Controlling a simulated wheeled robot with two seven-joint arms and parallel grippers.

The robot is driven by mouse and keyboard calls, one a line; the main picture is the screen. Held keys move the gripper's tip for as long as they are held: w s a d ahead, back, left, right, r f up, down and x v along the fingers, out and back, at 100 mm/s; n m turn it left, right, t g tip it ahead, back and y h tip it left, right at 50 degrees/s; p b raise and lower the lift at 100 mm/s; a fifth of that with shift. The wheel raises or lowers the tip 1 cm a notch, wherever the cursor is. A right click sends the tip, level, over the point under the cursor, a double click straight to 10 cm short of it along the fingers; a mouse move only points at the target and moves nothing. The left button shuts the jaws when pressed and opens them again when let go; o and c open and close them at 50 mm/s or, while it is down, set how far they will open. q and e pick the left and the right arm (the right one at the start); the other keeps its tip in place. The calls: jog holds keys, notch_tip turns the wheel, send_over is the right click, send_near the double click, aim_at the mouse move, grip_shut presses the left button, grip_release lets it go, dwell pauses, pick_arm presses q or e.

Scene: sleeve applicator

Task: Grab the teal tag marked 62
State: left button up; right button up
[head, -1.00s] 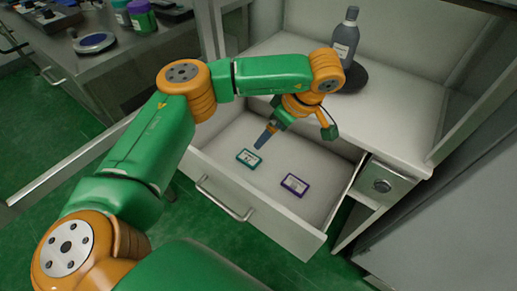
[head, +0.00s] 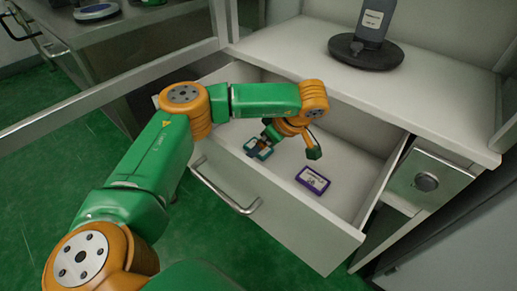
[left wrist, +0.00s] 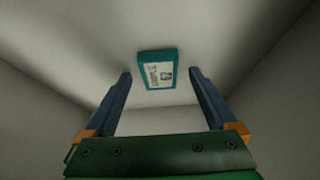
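The teal tag (head: 262,153) lies on the floor of the open drawer (head: 275,217), and my left gripper (head: 264,140) is low over it, partly covering it in the head view. In the left wrist view the teal tag (left wrist: 158,71) shows a white label, too small to read. My left gripper (left wrist: 160,78) is open there, its two blue fingers spread wide with the tag between and just beyond their tips. A purple tag (head: 313,180) with a white label lies in the drawer to the right. My right gripper is out of view.
The drawer's walls surround the tags, with its handle (head: 226,188) at the front. The drawer floor around the purple tag is clear.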

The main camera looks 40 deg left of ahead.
pick_arm(q)
jog(key=c, duration=1.4)
